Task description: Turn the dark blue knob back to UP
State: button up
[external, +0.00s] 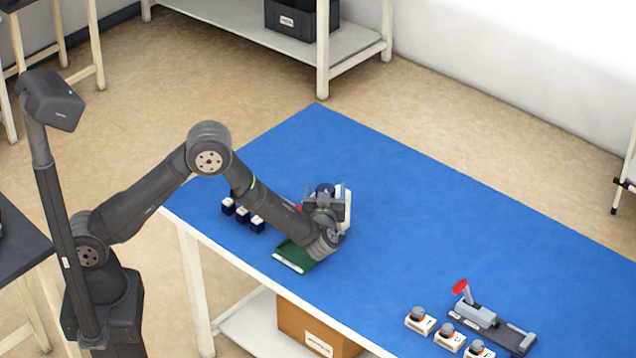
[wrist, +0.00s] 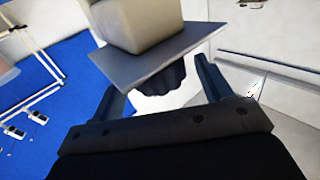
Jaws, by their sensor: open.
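In the wrist view a dark, ridged knob (wrist: 166,80) shows below a grey plate (wrist: 160,50) that carries a beige block (wrist: 137,22). It looks nearly black here, and no mark or pointer on it can be read. My gripper (wrist: 158,78) is open, one finger to each side of the knob, with visible gaps between the fingers and the knob. In the external view my gripper (external: 325,212) is at the feeder with the green base (external: 294,254) and white panel (external: 347,208). My wrist hides most of this feeder, and I cannot make out the knob there.
Several small dark blue blocks (external: 243,213) with white tops stand left of the green base. At the front right are several white blocks (external: 448,336) with grey knobs and a grey device (external: 490,322) with a red disc (external: 460,286). The blue table (external: 420,210) between is clear.

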jog(key=s+a, duration=0.1)
jog(key=s, duration=1.3)
jog(key=shift+s+a, duration=0.3)
jog(key=shift+a, duration=0.1)
jog(key=shift+w, duration=0.1)
jog(key=w, duration=0.5)
jog(key=w+d, duration=0.1)
jog(key=w, duration=0.5)
jog(key=w+d, duration=0.1)
jog(key=w, duration=0.5)
